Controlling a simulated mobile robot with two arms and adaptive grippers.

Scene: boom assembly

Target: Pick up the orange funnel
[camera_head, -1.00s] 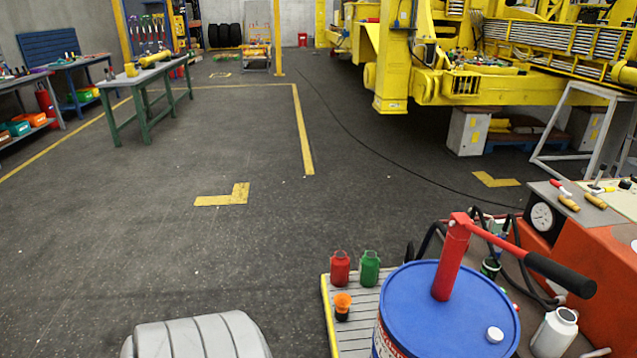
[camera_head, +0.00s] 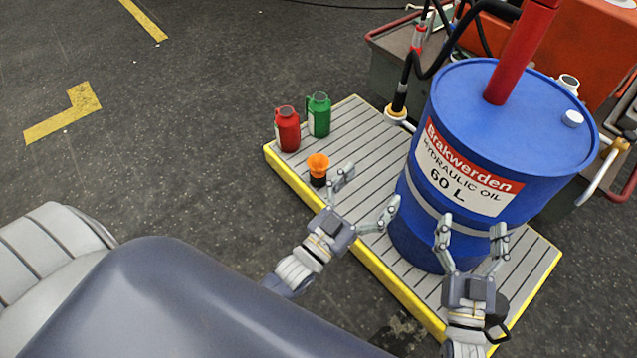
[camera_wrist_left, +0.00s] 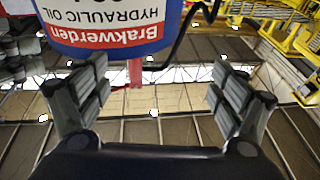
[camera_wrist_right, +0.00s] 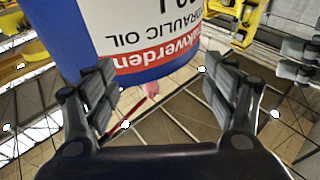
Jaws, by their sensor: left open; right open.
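The orange funnel (camera_head: 318,163) has a black lower part and stands upright on the grey slatted platform with the yellow edge (camera_head: 353,127), near its left side. My left gripper (camera_head: 366,197) is open and empty in the head view, to the right of and nearer than the funnel, apart from it. My right gripper (camera_head: 472,232) is open and empty in front of the blue drum. The funnel does not show in either wrist view; the left wrist view shows the drum label (camera_wrist_left: 110,22) upside down between and beyond the open fingers.
A red bottle (camera_head: 287,130) and a green bottle (camera_head: 319,115) stand just behind the funnel. The large blue oil drum (camera_head: 420,215) with a red pump fills the platform's right part. A black hose with a nozzle (camera_head: 398,108) is behind. The floor to the left is clear.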

